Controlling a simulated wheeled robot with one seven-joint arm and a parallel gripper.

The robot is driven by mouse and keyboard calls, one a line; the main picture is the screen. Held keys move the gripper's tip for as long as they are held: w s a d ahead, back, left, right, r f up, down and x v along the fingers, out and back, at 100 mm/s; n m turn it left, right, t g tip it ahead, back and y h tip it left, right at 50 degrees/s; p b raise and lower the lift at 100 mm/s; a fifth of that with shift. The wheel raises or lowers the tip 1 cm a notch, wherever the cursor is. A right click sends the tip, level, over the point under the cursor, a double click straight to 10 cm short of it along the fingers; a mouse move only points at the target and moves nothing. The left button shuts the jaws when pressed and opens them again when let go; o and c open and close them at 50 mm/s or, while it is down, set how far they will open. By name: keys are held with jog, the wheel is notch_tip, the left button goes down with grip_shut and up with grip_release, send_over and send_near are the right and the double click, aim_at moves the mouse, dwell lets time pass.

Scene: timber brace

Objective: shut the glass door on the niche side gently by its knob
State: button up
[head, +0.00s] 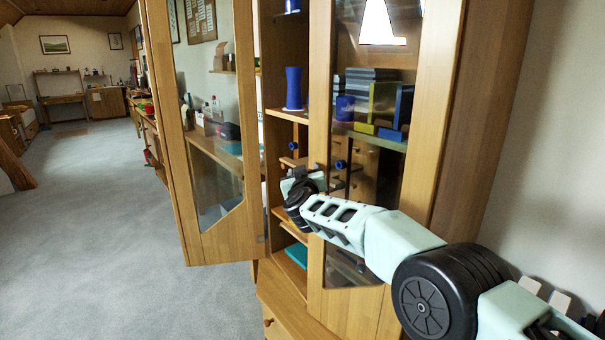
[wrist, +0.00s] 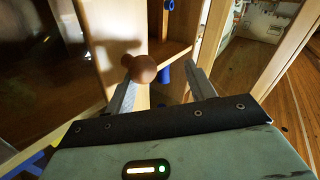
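The tall wooden cabinet has two glass doors. The left glass door (head: 222,248) stands wide open, swung out over the carpet. The right glass door (head: 318,120) covers the right half; I cannot tell whether it is fully shut. Which door is the niche side is not clear. My gripper (head: 296,178) is at the right door's free edge, beside the open left half. In the wrist view, a round brown knob (wrist: 142,69) sits on a pale wooden frame, near the left fingertip of my open gripper (wrist: 163,85). I cannot tell whether they touch. In the head view the knob is hidden.
Shelves hold a blue vase (head: 293,88) and, behind the right glass, yellow and blue blocks (head: 383,103). A drawer with a knob (head: 268,322) is below. A white wall (head: 550,150) is close on the right. Grey carpet (head: 90,230) is clear at left.

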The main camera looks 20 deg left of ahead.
jog(key=shift+d+f, duration=0.2)
jog(key=shift+f, duration=0.85)
jog(key=shift+d, duration=0.1)
jog(key=shift+s, duration=0.1)
jog(key=r+v, duration=0.2)
jog(key=v, duration=1.5)
jog(key=shift+b, duration=0.45)
jog(key=shift+s, duration=0.1)
